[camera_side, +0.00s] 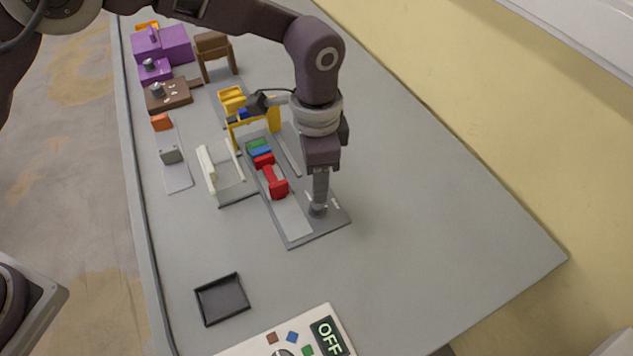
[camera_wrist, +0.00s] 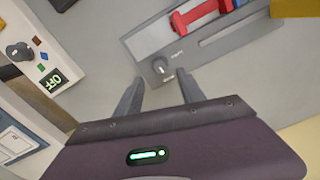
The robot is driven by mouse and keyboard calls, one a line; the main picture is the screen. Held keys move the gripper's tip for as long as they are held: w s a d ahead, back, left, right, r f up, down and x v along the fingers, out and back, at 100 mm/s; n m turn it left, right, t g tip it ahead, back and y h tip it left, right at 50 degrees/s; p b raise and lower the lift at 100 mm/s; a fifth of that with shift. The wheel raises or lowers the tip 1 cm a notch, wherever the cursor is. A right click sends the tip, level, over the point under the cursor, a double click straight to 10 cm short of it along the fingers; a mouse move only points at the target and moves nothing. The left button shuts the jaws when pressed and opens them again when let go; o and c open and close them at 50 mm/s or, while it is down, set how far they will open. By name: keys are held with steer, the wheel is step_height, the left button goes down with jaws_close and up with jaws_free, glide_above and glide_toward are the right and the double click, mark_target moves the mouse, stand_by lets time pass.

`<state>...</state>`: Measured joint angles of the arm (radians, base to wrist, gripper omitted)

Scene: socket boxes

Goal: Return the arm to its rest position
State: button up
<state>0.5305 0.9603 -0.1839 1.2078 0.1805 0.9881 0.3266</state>
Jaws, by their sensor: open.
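My gripper (camera_side: 318,208) points down over the near right end of the grey socket board in the side view. In the wrist view my gripper (camera_wrist: 158,92) shows two dark fingers spread apart with nothing between them. A small dark knob (camera_wrist: 160,67) on the grey board (camera_wrist: 195,62) lies just beyond the fingertips. In the side view the fingers hide most of that knob, and I cannot tell how high above the board they are.
A red handle-shaped piece (camera_side: 272,177) sits on the grey board with green and blue blocks behind. A black tray (camera_side: 222,298) and a white panel reading OFF (camera_side: 326,336) are at the front. Brown (camera_side: 168,95) and purple (camera_side: 160,45) boxes stand at the back left. The table's right side is clear.

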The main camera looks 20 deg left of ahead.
stand_by(0.3)
steer(key=s+a+r+n+t, duration=0.1)
steer(key=s+a+r+n, duration=0.1)
steer(key=a+r, duration=0.7)
steer(key=s+a+r+n+t, duration=0.1)
steer(key=s+a+r+n, duration=0.15)
steer(key=a+r, duration=0.55)
steer(key=s+a+r+n+t, duration=0.2)
steer(key=s+a+r+n, duration=0.2)
steer(key=s+a+r, duration=0.3)
steer(key=s+a+f+n+t, duration=0.1)
steer(key=s+a+f+n, duration=0.1)
steer(key=s, duration=1)
steer(key=shift+a+f+n+t, duration=0.2)
steer(key=shift+a+n+t, duration=0.1)
steer(key=shift+a+n, duration=0.7)
steer(key=shift+a, duration=0.15)
